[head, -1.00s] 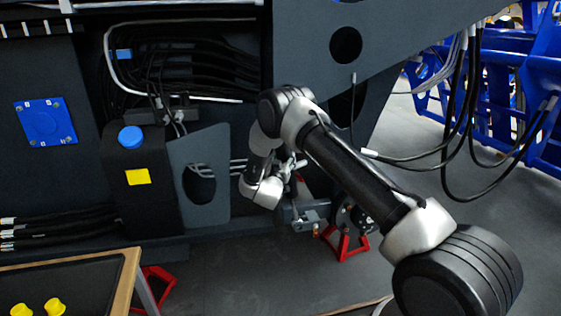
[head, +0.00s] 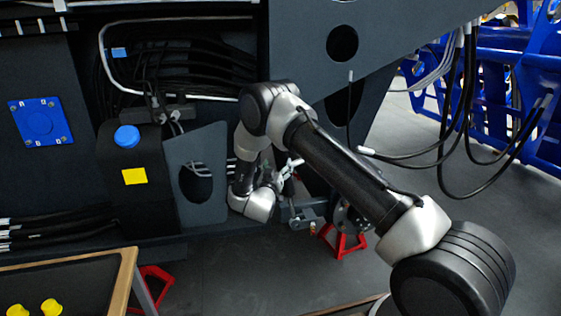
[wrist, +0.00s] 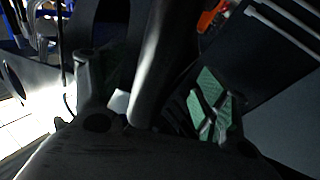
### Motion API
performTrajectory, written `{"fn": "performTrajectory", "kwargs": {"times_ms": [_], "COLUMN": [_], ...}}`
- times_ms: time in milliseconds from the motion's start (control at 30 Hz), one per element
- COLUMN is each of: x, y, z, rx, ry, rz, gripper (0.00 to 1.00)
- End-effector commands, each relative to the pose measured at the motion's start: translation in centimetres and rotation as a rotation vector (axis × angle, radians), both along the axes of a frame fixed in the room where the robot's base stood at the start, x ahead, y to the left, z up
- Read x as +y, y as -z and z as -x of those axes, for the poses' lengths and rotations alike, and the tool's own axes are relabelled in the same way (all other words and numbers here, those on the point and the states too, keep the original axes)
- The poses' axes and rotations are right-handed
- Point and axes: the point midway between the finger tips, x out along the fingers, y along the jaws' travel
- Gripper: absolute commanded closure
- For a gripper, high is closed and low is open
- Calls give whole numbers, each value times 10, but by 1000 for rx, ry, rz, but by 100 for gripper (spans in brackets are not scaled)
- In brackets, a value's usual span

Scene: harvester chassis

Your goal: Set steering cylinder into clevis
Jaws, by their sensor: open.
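In the wrist view my gripper (wrist: 148,72) is open, with one finger on each side of a dark grey rod, which looks like the steering cylinder (wrist: 158,50). Gaps show between the rod and both fingers. The right finger has green pads. In the head view my wrist hangs low beside the chassis, and my gripper is mostly hidden behind it. A small grey bracket (head: 303,217), perhaps the clevis, sits just right of my wrist. I cannot tell whether the cylinder sits in it.
The dark chassis (head: 215,150) stands close behind my arm. A red stand (head: 343,242) is on the floor below the bracket. Black hoses (head: 460,120) hang at the right. A wood-edged tray (head: 127,275) with yellow caps (head: 50,307) is at the lower left.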

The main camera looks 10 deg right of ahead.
Motion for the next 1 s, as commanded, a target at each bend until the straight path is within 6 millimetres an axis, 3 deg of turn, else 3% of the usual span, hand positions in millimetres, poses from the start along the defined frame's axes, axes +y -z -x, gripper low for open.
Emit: {"fn": "performTrajectory", "kwargs": {"times_ms": [100,300,733,867,1000], "x": [11,21,24,37,64], "y": [2,5,10,49,129], "z": [22,42,45,38,60], "rx": [1,1,12,149,479], "ry": [-2,-1,-6,-72,-211], "rz": [1,1,-25,-124,-253], "gripper": [26,26,26,26,26]}}
